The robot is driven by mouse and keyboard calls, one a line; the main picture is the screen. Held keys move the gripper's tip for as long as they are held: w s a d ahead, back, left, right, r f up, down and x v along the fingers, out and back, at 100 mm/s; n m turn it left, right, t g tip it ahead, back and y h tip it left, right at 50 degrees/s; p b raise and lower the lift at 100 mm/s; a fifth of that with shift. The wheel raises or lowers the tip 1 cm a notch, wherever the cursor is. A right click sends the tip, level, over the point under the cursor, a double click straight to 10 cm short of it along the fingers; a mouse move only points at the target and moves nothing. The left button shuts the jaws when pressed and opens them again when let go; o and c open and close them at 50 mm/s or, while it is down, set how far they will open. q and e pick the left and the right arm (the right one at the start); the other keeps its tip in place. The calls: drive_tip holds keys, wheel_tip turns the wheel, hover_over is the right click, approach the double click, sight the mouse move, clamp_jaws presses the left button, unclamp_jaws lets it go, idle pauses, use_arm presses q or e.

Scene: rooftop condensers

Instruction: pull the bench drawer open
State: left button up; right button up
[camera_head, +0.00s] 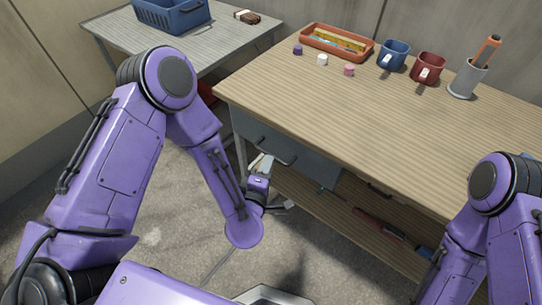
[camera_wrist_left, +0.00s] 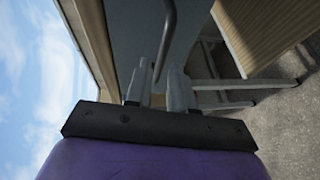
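The wooden-topped bench (camera_head: 400,125) has a blue-grey drawer front (camera_head: 312,166) under its near edge at the left. The drawer looks shut. A dark bar handle (camera_head: 273,150) is on the drawer front, partly hidden by my left gripper in the head view. My left gripper (camera_head: 264,163) is right in front of the handle. In the left wrist view the two fingers (camera_wrist_left: 159,85) are apart, and the handle (camera_wrist_left: 170,35) reaches down to the gap between them. I cannot tell whether they touch it. My right gripper is out of view; only its arm shows.
On the bench are an orange tray (camera_head: 337,43), a blue mug (camera_head: 393,54), a red mug (camera_head: 427,67), a grey pen cup (camera_head: 467,78) and small blocks. A lower shelf (camera_head: 335,212) holds tools. A side table with a blue crate (camera_head: 171,15) stands at back left.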

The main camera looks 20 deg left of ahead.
use_arm(q)
drive_tip(key=w, duration=0.2)
drive_tip(key=w+f, duration=0.1)
drive_tip(key=w, duration=0.2)
drive_tip(key=shift+a, duration=0.15)
clamp_jaws()
